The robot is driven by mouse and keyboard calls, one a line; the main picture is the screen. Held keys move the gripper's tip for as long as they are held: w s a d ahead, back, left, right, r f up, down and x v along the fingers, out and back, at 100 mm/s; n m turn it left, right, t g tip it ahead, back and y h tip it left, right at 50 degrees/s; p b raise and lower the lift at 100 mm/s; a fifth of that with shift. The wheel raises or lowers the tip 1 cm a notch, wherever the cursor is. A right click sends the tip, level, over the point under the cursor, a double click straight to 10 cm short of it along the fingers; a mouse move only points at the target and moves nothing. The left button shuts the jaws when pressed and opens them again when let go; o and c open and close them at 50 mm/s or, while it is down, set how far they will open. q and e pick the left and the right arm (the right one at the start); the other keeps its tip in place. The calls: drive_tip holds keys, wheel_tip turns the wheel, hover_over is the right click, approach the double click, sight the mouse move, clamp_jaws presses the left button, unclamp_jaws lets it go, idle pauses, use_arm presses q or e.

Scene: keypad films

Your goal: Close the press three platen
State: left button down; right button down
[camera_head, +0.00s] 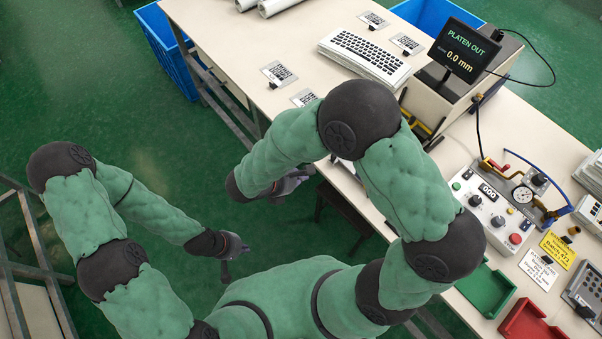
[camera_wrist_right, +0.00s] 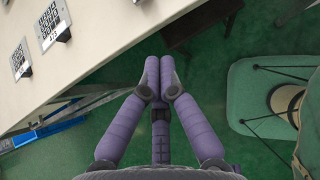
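The press (camera_head: 436,103) is a beige and dark box on the table, partly hidden behind my right arm. Its black display (camera_head: 463,50) reads "PLATEN OUT" and 0.0 mm. I cannot make out the platen itself.
A white keyboard (camera_head: 364,56) and several code cards (camera_head: 279,74) lie on the table. A control box with a gauge (camera_head: 495,211), a green tray (camera_head: 485,291) and a red tray (camera_head: 532,322) are at the right. Blue bins (camera_head: 168,50) stand behind.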

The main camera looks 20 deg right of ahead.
sight(323, 172)
drive_tip(key=b+x, duration=0.1)
drive_tip(key=x, duration=0.2)
drive_tip(key=d+r+b+x, duration=0.1)
drive_tip(key=x, duration=0.2)
drive_tip(key=b+x, duration=0.1)
drive_tip(key=x, duration=0.2)
drive_tip(key=shift+w+d, duration=0.25)
drive_tip(key=shift+d, duration=0.1)
drive_tip(key=shift+w+d, duration=0.25)
drive_tip(key=shift+d, duration=0.3)
drive_tip(key=shift+w+d+b, duration=0.1)
drive_tip(key=shift+w+d, duration=0.2)
drive_tip(key=shift+d, duration=0.45)
drive_tip(key=shift+w+d+b, duration=0.1)
drive_tip(key=shift+w+d, duration=0.2)
drive_tip(key=shift+d, duration=0.4)
drive_tip(key=shift+w+d+b, duration=0.1)
drive_tip(key=shift+w+d, duration=0.2)
drive_tip(key=shift+d, duration=0.45)
drive_tip(key=shift+a, duration=0.15)
